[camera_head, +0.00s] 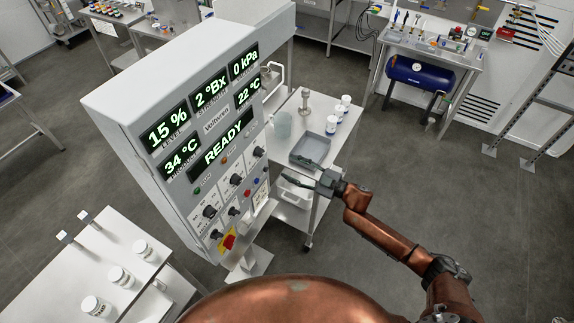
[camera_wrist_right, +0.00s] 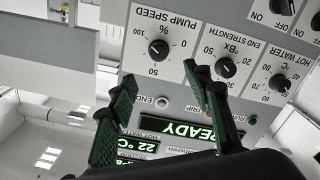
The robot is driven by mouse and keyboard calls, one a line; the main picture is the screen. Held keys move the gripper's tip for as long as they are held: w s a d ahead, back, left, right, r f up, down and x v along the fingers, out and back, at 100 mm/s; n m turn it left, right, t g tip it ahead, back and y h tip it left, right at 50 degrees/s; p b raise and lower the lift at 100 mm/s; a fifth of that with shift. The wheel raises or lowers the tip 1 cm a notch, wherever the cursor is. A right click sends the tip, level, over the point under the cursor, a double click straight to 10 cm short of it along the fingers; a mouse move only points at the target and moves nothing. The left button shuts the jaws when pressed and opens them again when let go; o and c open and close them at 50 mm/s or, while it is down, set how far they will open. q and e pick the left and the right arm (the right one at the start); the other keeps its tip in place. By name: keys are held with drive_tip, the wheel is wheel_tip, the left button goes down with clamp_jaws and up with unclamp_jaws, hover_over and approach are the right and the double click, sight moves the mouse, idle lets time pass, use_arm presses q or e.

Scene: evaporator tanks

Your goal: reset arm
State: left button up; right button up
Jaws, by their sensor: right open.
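My right arm comes in from the lower right of the head view. Its gripper (camera_head: 299,173) is open and empty in front of the control cabinet (camera_head: 140,85), beside its lower panel. In the wrist view the two dark green fingers (camera_wrist_right: 160,76) stand apart with nothing between them. Behind them, upside down, are the pump speed knob (camera_wrist_right: 158,50), the end strength knob (camera_wrist_right: 226,67) and the hot water knob (camera_wrist_right: 281,83). The READY display (camera_head: 222,146) is lit, with 15 %, 2 °Bx, 0 kPa, 34 °C and 22 °C around it. My left gripper is not in view.
A steel side table holds a grey tray (camera_head: 310,150), a beaker (camera_head: 283,125) and white jars (camera_head: 331,125) behind my right gripper. More jars (camera_head: 120,276) stand on a white bench at lower left. A blue tank (camera_head: 420,74) sits under the back bench. The floor at right is clear.

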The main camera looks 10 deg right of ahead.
drive_tip(key=shift+f, duration=0.1)
idle(0.4)
